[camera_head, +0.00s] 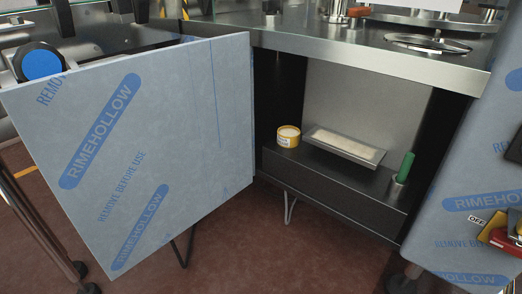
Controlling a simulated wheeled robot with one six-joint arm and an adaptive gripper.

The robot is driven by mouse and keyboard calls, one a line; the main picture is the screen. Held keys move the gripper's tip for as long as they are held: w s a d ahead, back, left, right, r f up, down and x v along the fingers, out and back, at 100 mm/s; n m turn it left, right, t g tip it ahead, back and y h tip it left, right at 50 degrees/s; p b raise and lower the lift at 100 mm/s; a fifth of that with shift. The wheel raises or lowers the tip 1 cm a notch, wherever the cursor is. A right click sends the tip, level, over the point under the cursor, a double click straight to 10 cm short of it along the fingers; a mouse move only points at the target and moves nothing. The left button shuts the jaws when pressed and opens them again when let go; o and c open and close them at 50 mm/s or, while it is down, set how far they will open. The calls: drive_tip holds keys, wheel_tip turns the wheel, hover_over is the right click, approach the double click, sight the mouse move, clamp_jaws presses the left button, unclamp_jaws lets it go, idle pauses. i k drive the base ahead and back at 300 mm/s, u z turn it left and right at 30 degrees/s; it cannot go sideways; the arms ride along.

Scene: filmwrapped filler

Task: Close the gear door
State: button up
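The gear door (150,130) is a flat panel wrapped in pale blue-grey film printed with blue "RIMEHOLLOW" labels. It stands swung wide open to the left, its right edge beside the left side of the cabinet opening. The open gear compartment (365,95) is exposed to the right of the door, with a dark floor ledge and a pale back wall. I cannot make out my gripper in this view.
Inside the compartment are a yellow tub (288,137), a shallow metal tray (345,147) and a green-handled tool (404,168). A film-wrapped panel (490,150) with a red switch (505,240) stands right. A metal post (38,225) stands left. Red-brown floor lies below.

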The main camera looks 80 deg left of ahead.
sight(135, 150)
drive_tip(key=z, duration=0.95)
drive_tip(key=k, duration=2.55)
drive_tip(key=u, duration=2.35)
drive_tip(key=k, duration=1.1)
drive_tip(key=u, duration=0.1)
